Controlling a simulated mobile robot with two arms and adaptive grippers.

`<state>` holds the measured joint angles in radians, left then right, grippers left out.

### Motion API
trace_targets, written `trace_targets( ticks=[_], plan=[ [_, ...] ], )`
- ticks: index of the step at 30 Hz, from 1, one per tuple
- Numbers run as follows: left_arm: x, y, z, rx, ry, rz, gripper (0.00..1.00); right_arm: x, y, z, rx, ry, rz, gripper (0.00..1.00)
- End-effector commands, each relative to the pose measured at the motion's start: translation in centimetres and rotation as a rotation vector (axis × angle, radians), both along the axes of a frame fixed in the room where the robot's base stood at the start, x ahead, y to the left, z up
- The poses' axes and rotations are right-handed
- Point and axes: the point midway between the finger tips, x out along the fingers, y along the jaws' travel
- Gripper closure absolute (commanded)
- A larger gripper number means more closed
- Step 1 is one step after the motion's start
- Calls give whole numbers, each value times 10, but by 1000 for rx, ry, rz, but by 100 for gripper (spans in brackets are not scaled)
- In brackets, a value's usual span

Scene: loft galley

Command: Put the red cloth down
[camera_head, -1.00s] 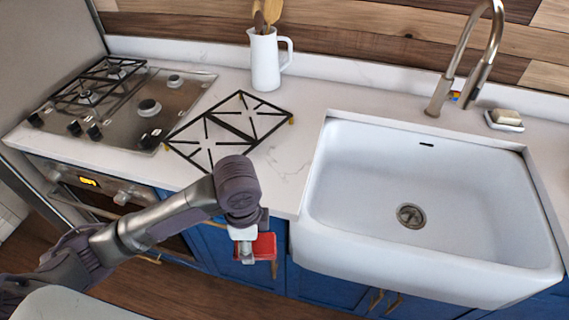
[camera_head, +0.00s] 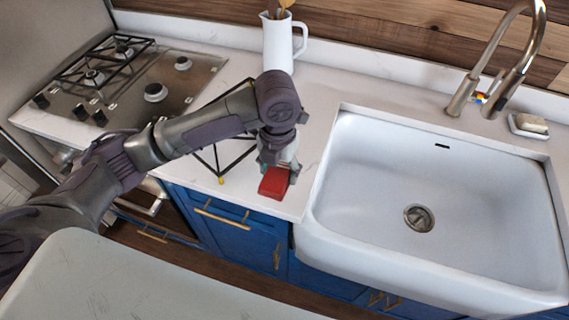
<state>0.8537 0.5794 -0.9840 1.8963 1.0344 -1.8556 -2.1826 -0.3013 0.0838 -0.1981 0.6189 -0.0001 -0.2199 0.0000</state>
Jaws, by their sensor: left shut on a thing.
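The red cloth (camera_head: 273,183) is a small folded red piece in the head view, at the front edge of the white counter, left of the sink. My left gripper (camera_head: 279,168) is shut on it, pointing down from above. The cloth appears over the counter top near its edge; I cannot tell whether it touches the surface. The gripper's fingers are partly hidden by the wrist. My right gripper is not in view.
The white sink (camera_head: 322,215) with a tall faucet (camera_head: 498,60) is to the right. A black grate (camera_head: 235,160) lies on the counter behind my arm. A white pitcher (camera_head: 278,45) stands at the back. The hob (camera_head: 185,85) is at left, a soap dish (camera_head: 528,125) at far right.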

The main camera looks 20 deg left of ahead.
Motion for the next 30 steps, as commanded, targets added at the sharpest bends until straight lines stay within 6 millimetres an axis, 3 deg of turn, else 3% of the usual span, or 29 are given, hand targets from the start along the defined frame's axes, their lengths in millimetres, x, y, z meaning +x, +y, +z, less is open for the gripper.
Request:
trace_targets(
  ticks=[6,10,16,23,30],
  plan=[
    [49,7,-27,1,4,5,94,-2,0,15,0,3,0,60],
    [67,9,-39,1,1,4,94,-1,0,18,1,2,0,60],
    [73,11,-51,1,4,2,94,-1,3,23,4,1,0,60],
    [73,11,-81,1,2,3,94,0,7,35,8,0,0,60],
    [74,11,-85,1,-1,2,94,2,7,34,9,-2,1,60]
  ],
)
